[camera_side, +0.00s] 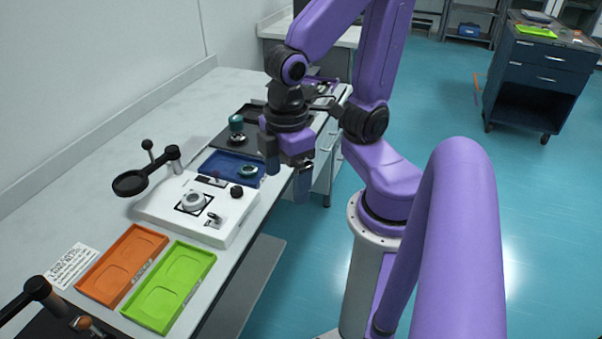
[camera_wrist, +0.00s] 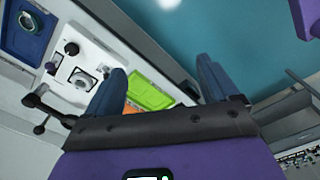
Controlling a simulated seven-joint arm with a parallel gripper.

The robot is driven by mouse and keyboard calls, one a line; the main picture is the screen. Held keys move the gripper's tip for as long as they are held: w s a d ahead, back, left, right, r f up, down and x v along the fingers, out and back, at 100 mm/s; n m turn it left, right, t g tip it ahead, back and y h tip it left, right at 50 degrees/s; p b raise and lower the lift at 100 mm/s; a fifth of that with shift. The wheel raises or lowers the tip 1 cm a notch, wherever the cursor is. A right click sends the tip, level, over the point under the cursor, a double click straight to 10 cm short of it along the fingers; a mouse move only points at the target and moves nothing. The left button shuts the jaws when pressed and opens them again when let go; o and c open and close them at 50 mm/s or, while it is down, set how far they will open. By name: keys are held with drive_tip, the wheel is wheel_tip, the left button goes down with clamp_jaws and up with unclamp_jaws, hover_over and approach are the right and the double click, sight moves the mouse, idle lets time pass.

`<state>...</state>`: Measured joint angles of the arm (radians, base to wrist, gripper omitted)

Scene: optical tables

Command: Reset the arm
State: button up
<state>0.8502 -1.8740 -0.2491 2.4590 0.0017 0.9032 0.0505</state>
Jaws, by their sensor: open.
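My gripper (camera_side: 287,183) hangs in the air beside the front edge of the white table (camera_side: 236,90) in the side view, fingers pointing down. In the wrist view my gripper (camera_wrist: 165,85) shows two blue-grey fingers wide apart with nothing between them. The purple arm is bent above the table's edge. The gripper is apart from the objects on the table.
A white device (camera_side: 232,208) with knobs stands near the edge, a blue tray (camera_side: 225,166) behind it. A black magnifier (camera_side: 132,183), orange tray (camera_side: 122,262) and green tray (camera_side: 172,285) lie nearby. A dark cart (camera_side: 535,80) stands right; the floor between is clear.

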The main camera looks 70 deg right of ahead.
drive_tip(key=shift+s+d+n, duration=0.25)
drive_tip(key=shift+s+n, duration=0.1)
drive_tip(key=shift+s, duration=0.3)
drive_tip(key=shift+s+d+n, duration=0.25)
drive_tip(key=shift+s+n, duration=0.1)
drive_tip(key=shift+s, duration=0.25)
idle(1.2)
